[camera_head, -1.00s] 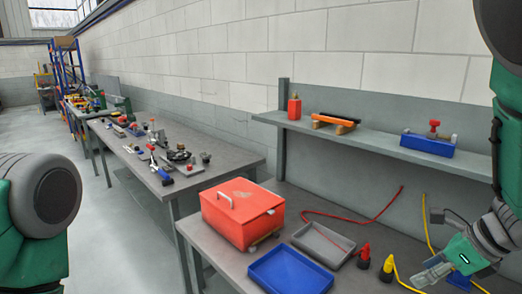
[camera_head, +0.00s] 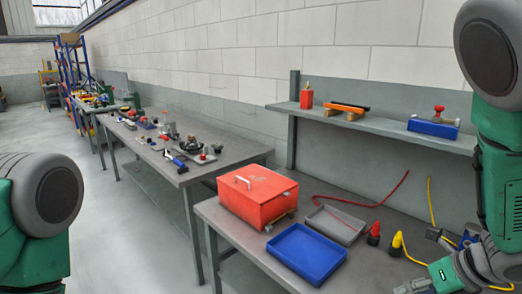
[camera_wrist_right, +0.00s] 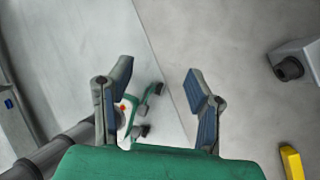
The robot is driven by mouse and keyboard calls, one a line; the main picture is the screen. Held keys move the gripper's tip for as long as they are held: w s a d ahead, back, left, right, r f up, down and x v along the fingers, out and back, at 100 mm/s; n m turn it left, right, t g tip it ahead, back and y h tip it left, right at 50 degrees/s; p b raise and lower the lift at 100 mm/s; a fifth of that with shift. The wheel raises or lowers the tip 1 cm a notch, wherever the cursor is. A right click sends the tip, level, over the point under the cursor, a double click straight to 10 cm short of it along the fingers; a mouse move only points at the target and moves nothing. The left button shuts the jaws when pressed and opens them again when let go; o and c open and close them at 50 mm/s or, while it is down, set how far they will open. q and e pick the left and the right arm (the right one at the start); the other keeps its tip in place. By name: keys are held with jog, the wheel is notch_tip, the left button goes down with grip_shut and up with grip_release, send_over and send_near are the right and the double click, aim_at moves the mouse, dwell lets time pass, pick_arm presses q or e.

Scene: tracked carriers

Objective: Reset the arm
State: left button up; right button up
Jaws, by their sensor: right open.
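My right gripper (camera_head: 412,286) is low at the right of the head view, near the workbench's front edge. In the right wrist view the right gripper (camera_wrist_right: 162,82) has its two fingers apart with nothing held between them.
The workbench (camera_head: 235,240) holds a red toolbox (camera_head: 257,198), a blue tray (camera_head: 306,254), a grey tray (camera_head: 335,225) and red and yellow plugs with cables. A shelf (camera_head: 385,125) runs above. A cluttered table (camera_head: 150,155) stands farther left, with open floor beside it.

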jog(key=s+a+f+m+h+b, duration=0.15)
jog(key=s+f+m+b, duration=0.3)
jog(key=f+m, duration=0.6)
jog(key=s+a+f+m+b, duration=0.3)
jog(key=s+f+m, duration=0.2)
jog(key=f+m, duration=0.5)
jog(key=s+f+m+g+h+b, duration=0.2)
jog(key=s+f+m+g+b, duration=0.2)
jog(key=s+f+m, duration=0.8)
jog(key=s+a+m+b, duration=0.1)
jog(key=s+m, duration=0.2)
jog(key=shift+f, duration=0.3)
jog(key=shift+w+m, duration=0.15)
jog(key=shift+m, duration=0.1)
